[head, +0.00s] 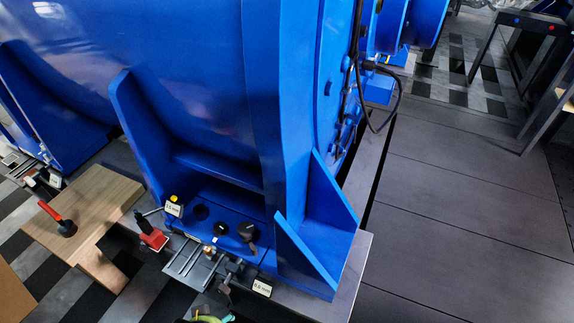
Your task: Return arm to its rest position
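Neither of my grippers can be clearly made out in the head view. A small dark part with a green and yellow piece shows at the bottom edge, cut off by the frame; I cannot tell what it is. The large blue motor housing (190,90) fills the left and middle. Its foot (220,205) has dark round holes and plugs and rests on a grey base plate (352,270). A red block (153,238) sits at the foot's left corner. Metal shim strips (187,262) lie beside the foot, near white labels (262,287).
A wooden board (95,215) at the left carries a red-handled tool (62,222). A black cable (392,100) loops off the motor's far end. The dark panelled floor (465,210) on the right is clear. A dark-framed stand (515,50) is at the upper right.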

